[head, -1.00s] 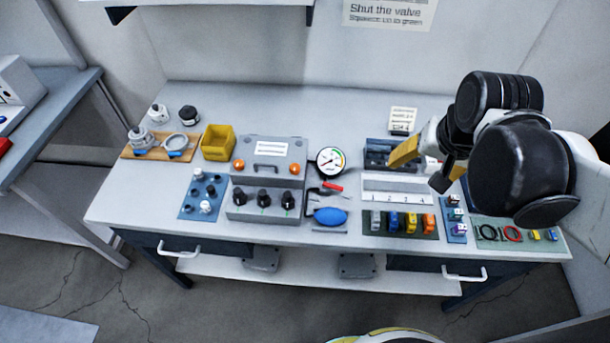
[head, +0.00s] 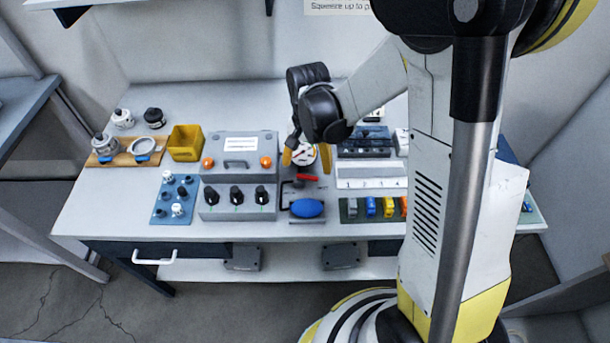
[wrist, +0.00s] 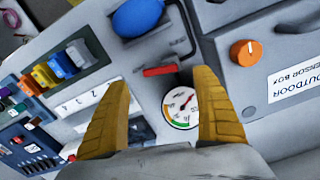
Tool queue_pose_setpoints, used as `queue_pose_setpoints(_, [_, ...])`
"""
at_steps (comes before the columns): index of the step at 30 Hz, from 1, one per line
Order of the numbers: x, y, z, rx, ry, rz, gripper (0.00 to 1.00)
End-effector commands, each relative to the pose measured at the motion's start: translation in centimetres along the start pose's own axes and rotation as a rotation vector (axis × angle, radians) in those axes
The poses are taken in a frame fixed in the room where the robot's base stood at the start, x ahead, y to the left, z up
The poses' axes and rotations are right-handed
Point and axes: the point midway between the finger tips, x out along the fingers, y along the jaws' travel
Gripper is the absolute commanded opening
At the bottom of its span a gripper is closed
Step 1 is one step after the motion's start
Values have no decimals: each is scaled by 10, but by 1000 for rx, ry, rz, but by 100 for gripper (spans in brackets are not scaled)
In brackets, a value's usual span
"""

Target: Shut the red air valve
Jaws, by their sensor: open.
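The red air valve (head: 308,178) is a small red lever on the pump stand, between the round white gauge (head: 303,155) and the blue squeeze bulb (head: 307,208). In the wrist view the red lever (wrist: 161,70) lies ahead of the fingertips, nearly crosswise between them, with the gauge (wrist: 181,107) between the fingers. My gripper (head: 307,160) has two yellow fingers, spread wide and empty, above the gauge. It also shows in the wrist view (wrist: 163,82). The fingers seem clear of the lever; their height above it is hard to judge.
The grey sensor box (head: 240,160) with orange knobs stands left of the gauge. A black bent rod (wrist: 188,45) runs beside the bulb. Coloured blocks (head: 380,207) and a numbered white tray (head: 370,182) are on the right. Bare table lies at the front edge.

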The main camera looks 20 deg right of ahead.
Motion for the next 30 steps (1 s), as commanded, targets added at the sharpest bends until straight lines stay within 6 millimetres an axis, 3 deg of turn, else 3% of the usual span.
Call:
queue_pose_setpoints(1, [14,0,0,0,0,0,78])
queue_pose_setpoints(7, [42,0,0,-1,0,0,78])
queue_pose_setpoints(19, [49,0,0,-1,1,0,78])
queue_pose_setpoints(20, [49,0,0,-1,1,0,72])
queue_pose_setpoints(24, [49,0,0,-1,1,0,29])
queue_pose_setpoints(25, [49,0,0,-1,1,0,24])
queue_pose_setpoints(30, [49,0,-1,-32,1,0,24])
